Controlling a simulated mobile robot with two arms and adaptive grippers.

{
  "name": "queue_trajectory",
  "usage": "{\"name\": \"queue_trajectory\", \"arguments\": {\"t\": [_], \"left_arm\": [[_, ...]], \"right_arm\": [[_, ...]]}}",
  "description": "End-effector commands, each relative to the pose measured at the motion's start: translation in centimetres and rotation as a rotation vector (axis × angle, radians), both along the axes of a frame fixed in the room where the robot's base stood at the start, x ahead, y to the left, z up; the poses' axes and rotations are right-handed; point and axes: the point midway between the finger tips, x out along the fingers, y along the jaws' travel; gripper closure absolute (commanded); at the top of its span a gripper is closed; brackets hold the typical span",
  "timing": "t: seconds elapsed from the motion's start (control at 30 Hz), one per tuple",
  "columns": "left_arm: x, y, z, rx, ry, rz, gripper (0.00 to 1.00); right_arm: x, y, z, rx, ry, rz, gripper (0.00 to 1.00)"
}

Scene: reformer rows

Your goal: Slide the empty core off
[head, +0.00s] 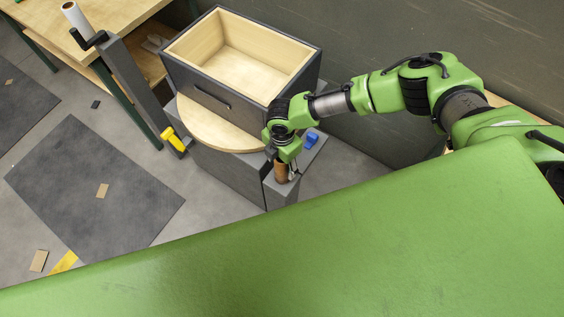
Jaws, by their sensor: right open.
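A brown tube, which looks like the bare core (281,173), stands upright at the top of a narrow grey post or block in the middle of the head view. My right gripper (287,166) comes down from above, right at the core. Its jaws are open, and it hides the core's upper part. I cannot tell whether the fingers touch the core. A white roll (75,17) sits on a black holder at the upper left. My left gripper is not in view.
A grey open box (193,84) with a pale wood inside stands behind the gripper, above a round wooden board (222,134). A small blue object (312,139) lies just right of the gripper. A wooden table (40,17) is upper left. Dark mats and scraps lie on the floor.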

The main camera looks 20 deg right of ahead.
Motion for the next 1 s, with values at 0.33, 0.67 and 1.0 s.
{"name": "queue_trajectory", "arguments": {"t": [0.33, 0.67, 1.0], "left_arm": [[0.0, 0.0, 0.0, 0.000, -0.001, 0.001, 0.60], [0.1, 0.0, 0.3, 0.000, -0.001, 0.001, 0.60], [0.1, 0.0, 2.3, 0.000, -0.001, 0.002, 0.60]], "right_arm": [[0.0, 0.0, -0.1, 0.000, 0.000, 0.000, 0.73], [0.0, 0.0, 0.3, 0.000, 0.000, -0.001, 0.90], [0.0, 0.0, 2.4, -0.001, 0.000, -0.001, 0.90]]}}
